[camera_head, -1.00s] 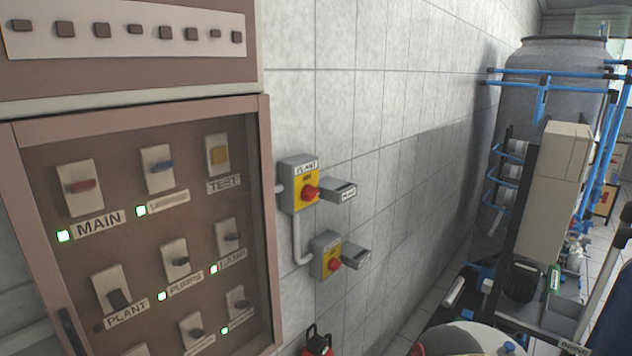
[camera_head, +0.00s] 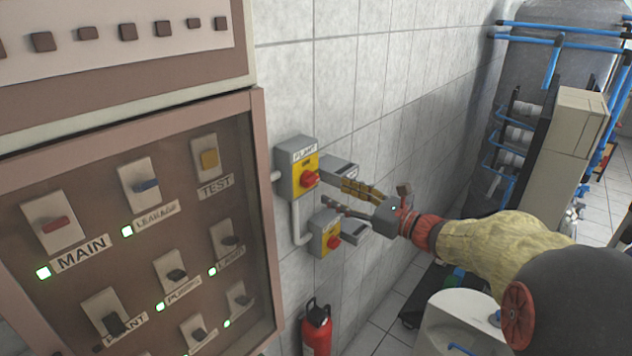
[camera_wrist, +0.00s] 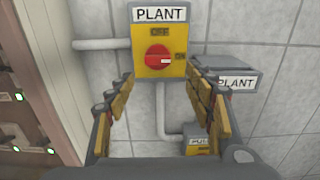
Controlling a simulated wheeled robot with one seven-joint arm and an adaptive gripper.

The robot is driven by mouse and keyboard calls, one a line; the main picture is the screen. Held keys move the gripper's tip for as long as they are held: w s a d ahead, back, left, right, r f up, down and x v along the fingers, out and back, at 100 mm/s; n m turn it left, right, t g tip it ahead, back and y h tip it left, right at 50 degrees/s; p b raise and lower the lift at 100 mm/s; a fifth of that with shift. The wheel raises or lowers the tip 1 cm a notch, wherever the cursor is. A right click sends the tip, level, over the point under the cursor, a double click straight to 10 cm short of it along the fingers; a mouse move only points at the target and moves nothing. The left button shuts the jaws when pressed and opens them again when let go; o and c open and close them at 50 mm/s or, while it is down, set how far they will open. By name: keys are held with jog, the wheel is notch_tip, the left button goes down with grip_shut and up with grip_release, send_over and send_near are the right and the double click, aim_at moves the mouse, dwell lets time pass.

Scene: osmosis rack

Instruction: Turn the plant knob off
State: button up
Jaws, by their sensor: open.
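The plant switch box (camera_head: 297,152) is on the tiled wall, grey with a yellow face and a PLANT label. Its red knob (camera_head: 310,179) shows in the wrist view (camera_wrist: 158,58) with its white mark pointing right, toward ON; OFF is printed above it. My gripper (camera_head: 341,197) is open and empty, to the right of the knob and slightly below it in the head view. In the wrist view its two fingers (camera_wrist: 163,82) stand apart on either side, framing the knob from below. They do not appear to touch it.
A second yellow switch box (camera_head: 322,240) with a red knob sits just below. A grey PLANT-labelled box (camera_wrist: 228,79) juts out beside the right finger. The control cabinet (camera_head: 262,190) stands at left; a fire extinguisher (camera_head: 316,328) stands below.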

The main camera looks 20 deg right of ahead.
aim_at(310, 180)
jog(key=p+x, duration=0.1)
jog(key=x, duration=0.6)
jog(key=shift+w+a, duration=0.2)
jog(key=shift+a, duration=0.15)
jog(key=shift+c, duration=1.1)
jog(key=shift+f, duration=0.1)
jog(key=c, duration=0.9)
